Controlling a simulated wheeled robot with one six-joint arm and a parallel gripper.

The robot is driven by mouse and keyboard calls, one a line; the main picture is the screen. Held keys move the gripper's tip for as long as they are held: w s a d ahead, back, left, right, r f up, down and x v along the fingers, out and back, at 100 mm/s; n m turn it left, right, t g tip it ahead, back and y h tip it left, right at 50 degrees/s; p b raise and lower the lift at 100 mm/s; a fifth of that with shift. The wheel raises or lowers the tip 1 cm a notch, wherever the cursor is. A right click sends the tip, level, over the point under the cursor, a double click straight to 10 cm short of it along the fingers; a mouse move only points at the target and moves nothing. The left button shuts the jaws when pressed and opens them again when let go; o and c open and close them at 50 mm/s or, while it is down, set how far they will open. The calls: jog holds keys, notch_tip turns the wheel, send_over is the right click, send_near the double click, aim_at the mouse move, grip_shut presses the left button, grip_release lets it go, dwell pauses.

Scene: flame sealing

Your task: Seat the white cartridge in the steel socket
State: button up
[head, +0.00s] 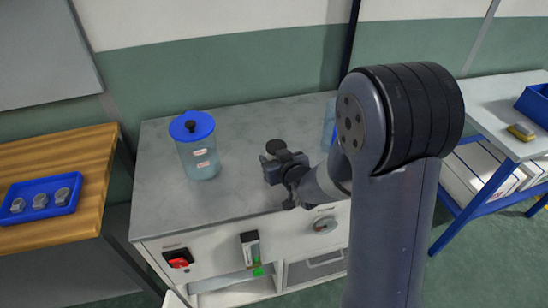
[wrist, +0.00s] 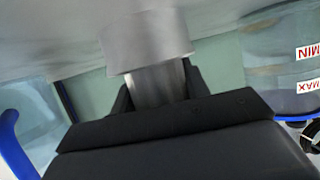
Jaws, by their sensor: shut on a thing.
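My gripper (head: 284,164) is over the grey bench top, right of the blue-lidded jar. In the wrist view its dark fingers (wrist: 157,90) are shut on a grey metallic piece (wrist: 148,42) with a narrow stem and a wider round end. A dark round disc (head: 275,147) shows at the gripper in the head view; I cannot tell whether it is the same piece. I cannot clearly pick out a white cartridge or a steel socket. A small black-and-white fitting (head: 250,240) with a green patch below it is on the bench front.
The blue-lidded jar (head: 196,145) stands on the bench (head: 160,200); another is partly hidden behind my arm. A blue tray (head: 22,211) with three grey pieces lies on the wooden table at left. A red switch (head: 178,259) and a dial (head: 325,225) are on the bench front.

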aim_at(274, 143)
jog(key=shift+f, duration=0.25)
jog(key=o, duration=1.1)
jog(key=shift+r, duration=0.1)
jog(key=shift+r+p, duration=2.9)
jog(key=shift+r, duration=1.55)
jog(key=shift+f, duration=0.2)
jog(key=shift+f+b, duration=2.5)
jog(key=shift+f, duration=0.9)
jog(key=shift+r, duration=0.1)
